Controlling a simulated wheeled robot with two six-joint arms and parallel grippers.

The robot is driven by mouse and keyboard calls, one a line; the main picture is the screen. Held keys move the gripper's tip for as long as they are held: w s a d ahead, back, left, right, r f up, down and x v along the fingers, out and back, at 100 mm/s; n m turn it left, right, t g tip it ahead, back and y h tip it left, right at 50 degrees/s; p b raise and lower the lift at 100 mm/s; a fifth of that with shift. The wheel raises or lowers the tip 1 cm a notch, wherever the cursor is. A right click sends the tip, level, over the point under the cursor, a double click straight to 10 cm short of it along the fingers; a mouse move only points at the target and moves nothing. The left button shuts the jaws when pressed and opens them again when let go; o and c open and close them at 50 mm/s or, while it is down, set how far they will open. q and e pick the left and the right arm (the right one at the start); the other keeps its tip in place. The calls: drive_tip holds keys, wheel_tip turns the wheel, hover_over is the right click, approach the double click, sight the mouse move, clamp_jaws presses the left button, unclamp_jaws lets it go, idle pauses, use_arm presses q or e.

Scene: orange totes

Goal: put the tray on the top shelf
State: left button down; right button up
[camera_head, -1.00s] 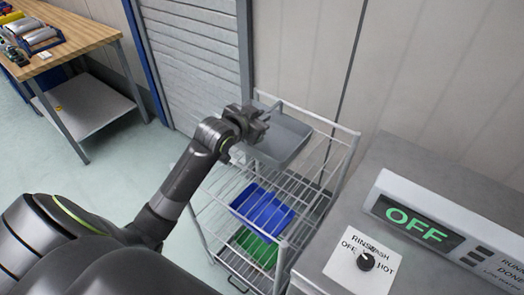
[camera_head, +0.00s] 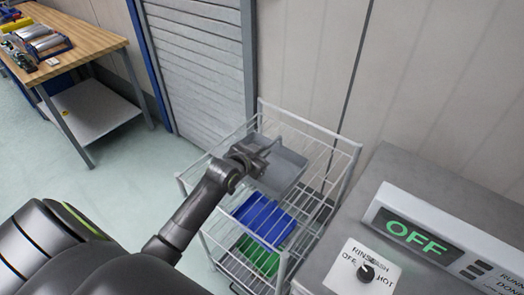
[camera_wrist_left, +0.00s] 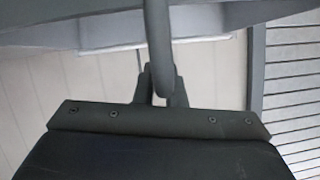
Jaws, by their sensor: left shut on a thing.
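A grey tray (camera_head: 283,172) is at the upper level of a white wire rack (camera_head: 352,158), inside its top rails. My left gripper (camera_head: 262,158) is at the tray's left edge and is shut on it. The left wrist view shows the gripper (camera_wrist_left: 161,88) closed on a grey rim or handle of the tray (camera_wrist_left: 155,50). Whether the tray's underside touches the top shelf is hidden. My right gripper is not in view.
A blue tray (camera_head: 262,217) and a green tray (camera_head: 258,255) sit on lower shelves of the rack. A grey machine with an OFF display (camera_head: 418,238) stands close on the right. A wooden workbench (camera_head: 90,33) is at the far left. Open floor lies between bench and rack.

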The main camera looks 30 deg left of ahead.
use_arm(q)
drive_tip(key=shift+f, duration=0.1)
drive_tip(key=c, duration=1.5)
unclamp_jaws()
drive_tip(key=b+v, duration=0.1)
drive_tip(key=v, duration=1.1)
drive_tip(key=shift+b, duration=0.3)
